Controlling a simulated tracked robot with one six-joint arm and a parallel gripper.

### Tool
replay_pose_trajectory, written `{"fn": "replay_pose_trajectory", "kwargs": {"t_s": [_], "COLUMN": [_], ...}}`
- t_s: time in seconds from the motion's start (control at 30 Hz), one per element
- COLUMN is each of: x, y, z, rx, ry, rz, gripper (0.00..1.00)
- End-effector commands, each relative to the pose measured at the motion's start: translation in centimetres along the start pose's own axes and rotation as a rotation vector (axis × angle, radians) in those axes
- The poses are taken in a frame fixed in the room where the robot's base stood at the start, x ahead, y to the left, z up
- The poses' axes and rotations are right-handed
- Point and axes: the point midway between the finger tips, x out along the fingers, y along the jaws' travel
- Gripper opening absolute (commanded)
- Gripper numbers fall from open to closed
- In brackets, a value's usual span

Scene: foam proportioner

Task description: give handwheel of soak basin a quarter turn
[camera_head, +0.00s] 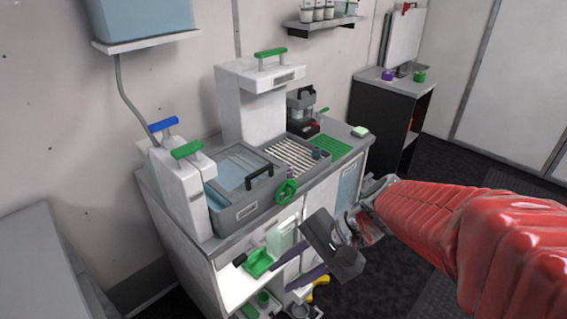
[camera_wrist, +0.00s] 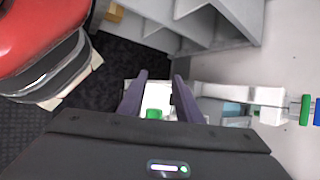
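The soak basin (camera_head: 236,211) is a grey tub with a clear lid and a black handle, set into the left part of the counter. Its green handwheel (camera_head: 286,192) is on the basin's front right side. My gripper (camera_head: 280,276) is in front of the cabinet, below the handwheel and apart from it. Its two purple fingers are spread with nothing held between them. The wrist view also shows the open fingers (camera_wrist: 160,76), with a white and green thing behind them that I cannot identify. I cannot make out the handwheel in the wrist view.
White dispensers with green (camera_head: 187,149) and blue (camera_head: 163,124) handles stand left of the basin. A black cabinet (camera_head: 385,125) stands at the back right. Dark floor lies between.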

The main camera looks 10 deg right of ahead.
Motion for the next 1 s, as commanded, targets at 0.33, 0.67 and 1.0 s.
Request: {"fn": "replay_pose_trajectory", "kwargs": {"t_s": [0.33,0.67,1.0], "x": [0.8,-0.7,-3.4], "y": [-3.7,-5.6,-3.4], "z": [-4.8,-12.8,-23.0], "rx": [0.414,0.777,1.094], "ry": [-0.198,-0.339,-0.421], "rz": [-0.292,-0.617,-0.974], "gripper": [0.31,0.31,0.31]}}
